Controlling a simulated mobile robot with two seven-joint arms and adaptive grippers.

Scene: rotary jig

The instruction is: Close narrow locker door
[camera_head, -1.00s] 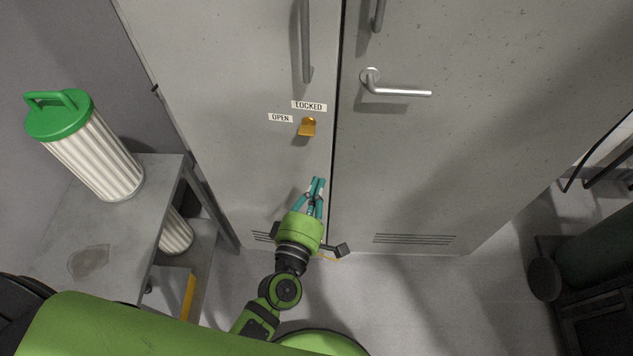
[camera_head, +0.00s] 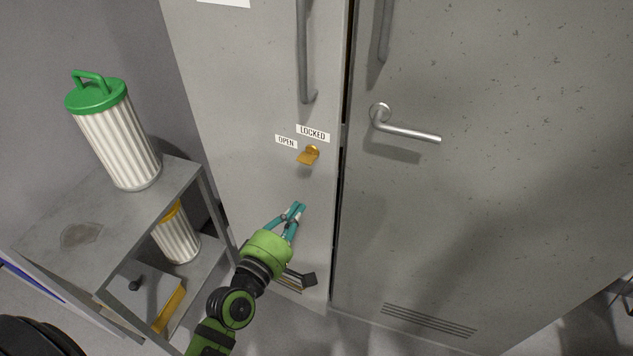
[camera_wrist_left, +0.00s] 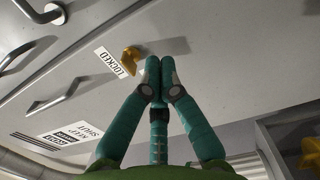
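The narrow locker door (camera_head: 255,75) is the grey left-hand panel, with a long vertical handle (camera_head: 305,60). It stands almost flush with the wide door (camera_head: 500,170); a thin dark gap runs between them. I cannot tell whether it is fully closed. Its yellow latch (camera_head: 309,155) sits by the LOCKED label (camera_head: 313,132) and the OPEN label (camera_head: 286,141); it also shows in the left wrist view (camera_wrist_left: 131,59). My left gripper (camera_head: 298,207) is in front of this door, below the latch. Its teal fingertips (camera_wrist_left: 160,66) are together, with nothing between them. My right gripper is out of view.
A metal shelf cart (camera_head: 110,215) stands left of the locker. A ribbed canister with a green lid (camera_head: 118,135) is on top, another canister (camera_head: 177,238) below. The wide door has a protruding lever handle (camera_head: 405,131). Floor shows at the bottom.

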